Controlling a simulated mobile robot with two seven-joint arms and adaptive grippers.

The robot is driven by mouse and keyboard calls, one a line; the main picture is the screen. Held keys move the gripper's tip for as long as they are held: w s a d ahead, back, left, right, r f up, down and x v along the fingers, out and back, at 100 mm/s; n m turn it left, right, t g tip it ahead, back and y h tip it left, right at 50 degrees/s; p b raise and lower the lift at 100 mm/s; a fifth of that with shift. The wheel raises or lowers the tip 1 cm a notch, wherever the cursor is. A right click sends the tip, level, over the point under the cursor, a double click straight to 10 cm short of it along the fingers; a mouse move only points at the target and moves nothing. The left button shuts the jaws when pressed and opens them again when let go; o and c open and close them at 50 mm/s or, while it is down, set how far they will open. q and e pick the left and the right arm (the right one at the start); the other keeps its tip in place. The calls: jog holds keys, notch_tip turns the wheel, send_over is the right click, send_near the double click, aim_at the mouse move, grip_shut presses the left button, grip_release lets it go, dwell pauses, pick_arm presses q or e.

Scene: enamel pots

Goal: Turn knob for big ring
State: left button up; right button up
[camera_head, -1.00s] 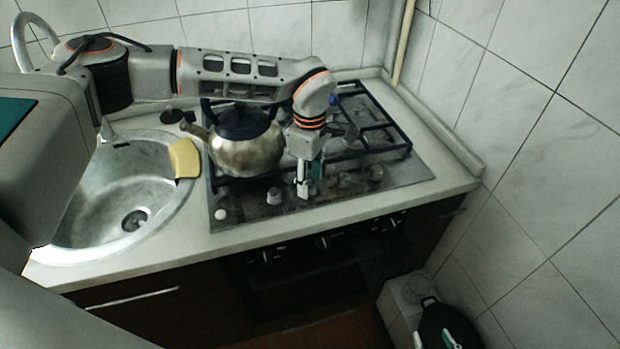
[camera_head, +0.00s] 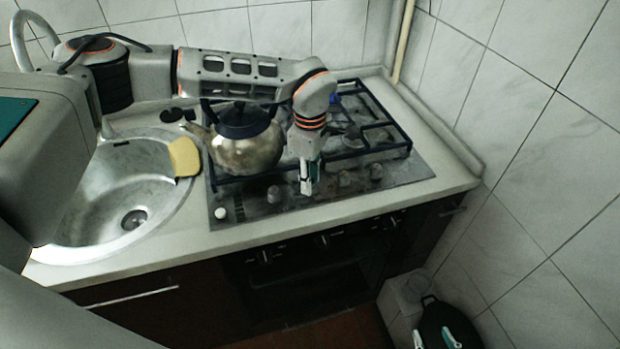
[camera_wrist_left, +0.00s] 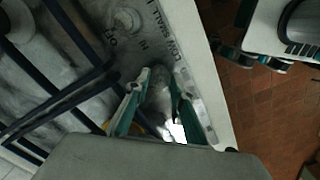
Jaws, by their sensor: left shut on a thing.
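The gas hob (camera_head: 395,181) has a row of knobs along its front panel. The fingers hide part of this knob. My right gripper (camera_head: 436,339) shows at the lower right of the head view, its two teal and white fingers apart.
A metal kettle (camera_head: 246,153) stands on the hob just left of the left gripper. Dark grates (camera_head: 380,125) lie behind it. A sink (camera_head: 100,205) with a yellow sponge (camera_head: 184,157) is at the left. A tiled wall (camera_head: 540,190) bounds the right.

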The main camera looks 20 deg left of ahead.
pick_arm(q)
jog(key=n, duration=0.4)
jog(key=shift+b, duration=0.4)
jog(key=n, duration=0.4)
jog(key=shift+n+b, duration=0.3)
jog(key=shift+b, duration=0.1)
jog(key=n, duration=0.4)
jog(key=shift+n, duration=0.3)
jog(key=shift+n+b, duration=0.45)
jog(key=shift+n, duration=1.35)
jog(key=shift+r, duration=0.1)
jog(key=o, duration=1.1)
